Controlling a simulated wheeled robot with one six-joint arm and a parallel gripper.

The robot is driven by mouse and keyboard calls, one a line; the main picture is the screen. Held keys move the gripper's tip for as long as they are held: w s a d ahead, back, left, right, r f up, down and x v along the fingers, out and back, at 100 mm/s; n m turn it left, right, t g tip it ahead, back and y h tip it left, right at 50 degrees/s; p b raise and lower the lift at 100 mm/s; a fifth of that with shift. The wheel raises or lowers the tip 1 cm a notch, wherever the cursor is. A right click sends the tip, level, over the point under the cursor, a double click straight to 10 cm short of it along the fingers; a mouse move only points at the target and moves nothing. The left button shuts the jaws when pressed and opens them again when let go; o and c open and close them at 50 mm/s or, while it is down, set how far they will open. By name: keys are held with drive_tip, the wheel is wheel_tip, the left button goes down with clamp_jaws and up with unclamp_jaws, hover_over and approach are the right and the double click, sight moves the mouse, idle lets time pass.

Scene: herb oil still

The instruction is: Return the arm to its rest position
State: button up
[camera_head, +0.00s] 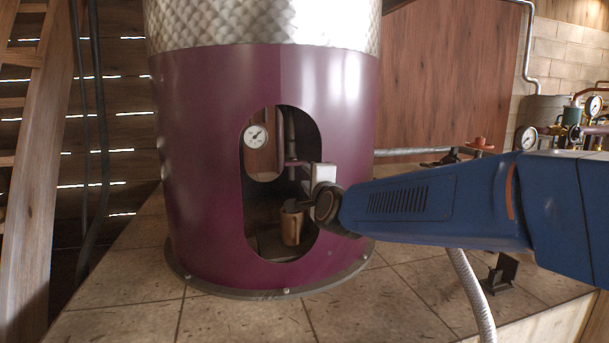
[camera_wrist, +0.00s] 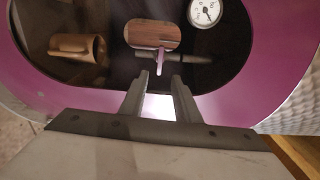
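My arm reaches in from the right in the head view. My gripper (camera_head: 299,205) is at the oval opening of the purple still body (camera_head: 205,165), partly hidden by its own wrist. In the wrist view its two fingers (camera_wrist: 159,80) stand apart with a gap between them, so it is open and empty. A copper mug (camera_head: 291,227) stands inside the opening, close by the gripper in the head view. The mug also shows at the left in the wrist view (camera_wrist: 75,48), clear of the fingers. A pinkish lever (camera_wrist: 161,61) lies beyond the fingertips.
A dial gauge (camera_head: 255,136) is inside the still. A ribbed hose (camera_head: 470,290) and a small dark stand (camera_head: 502,271) are below my arm. Pipes and gauges (camera_head: 575,112) stand at the far right. The front tiles (camera_head: 380,305) are clear.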

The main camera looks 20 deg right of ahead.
drive_tip(key=shift+s, duration=0.55)
